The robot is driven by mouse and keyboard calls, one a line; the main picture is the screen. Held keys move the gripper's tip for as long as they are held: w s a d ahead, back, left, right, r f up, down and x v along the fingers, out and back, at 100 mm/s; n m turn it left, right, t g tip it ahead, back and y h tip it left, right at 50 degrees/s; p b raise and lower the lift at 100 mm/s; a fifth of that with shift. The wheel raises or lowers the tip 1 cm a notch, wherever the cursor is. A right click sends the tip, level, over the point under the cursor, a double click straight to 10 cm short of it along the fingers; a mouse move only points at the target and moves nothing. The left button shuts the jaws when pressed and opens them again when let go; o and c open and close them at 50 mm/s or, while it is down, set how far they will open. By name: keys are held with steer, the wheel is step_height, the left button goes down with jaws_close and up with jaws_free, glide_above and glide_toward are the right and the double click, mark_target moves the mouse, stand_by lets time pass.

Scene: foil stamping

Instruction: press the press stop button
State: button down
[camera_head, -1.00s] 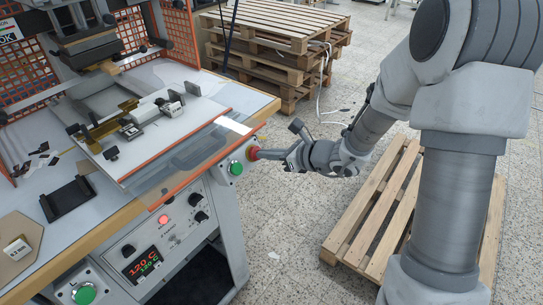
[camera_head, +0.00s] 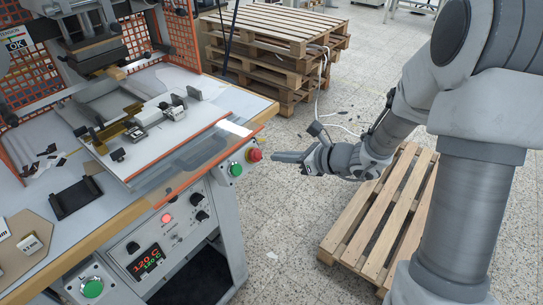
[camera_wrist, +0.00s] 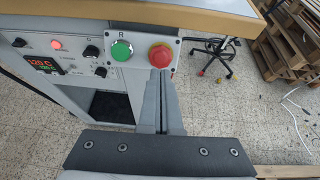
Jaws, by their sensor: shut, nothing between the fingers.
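The red mushroom-shaped stop button (camera_head: 255,155) sits on a small plate at the right end of the press front. A green button (camera_head: 236,170) is beside it on the left. In the wrist view the red button (camera_wrist: 160,55) is at top centre, right of the green button (camera_wrist: 122,50). My gripper (camera_head: 275,157) is shut and empty, its fingertips pointing left at the red button with a small gap in the head view. In the wrist view my fingertips (camera_wrist: 161,73) overlap the lower edge of the red button.
The press table edge (camera_head: 190,180) runs above the control panel with its red temperature display (camera_head: 147,261). Stacked pallets (camera_head: 275,45) stand behind, and another pallet (camera_head: 378,215) lies below my arm. The floor between the press and that pallet is clear.

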steer(key=v, duration=0.8)
steer(key=shift+p, duration=0.4)
steer(key=shift+r, duration=0.1)
steer(key=s+a+r+n+g+h+p, duration=0.1)
steer(key=s+a+r+n+g, duration=0.1)
steer(key=s+r+n, duration=0.35)
steer(key=s+a+r+n+g+h+p, duration=0.1)
steer(key=s+a+r+n+g+h, duration=0.15)
steer(key=s+n, duration=0.5)
steer(key=s+d+r+n+t+h+p, duration=0.2)
steer(key=s+d+r+n+h, duration=0.5)
steer(key=n, duration=0.5)
steer(key=d+r, duration=0.2)
steer(key=d, duration=0.1)
steer(key=shift+s, duration=0.35)
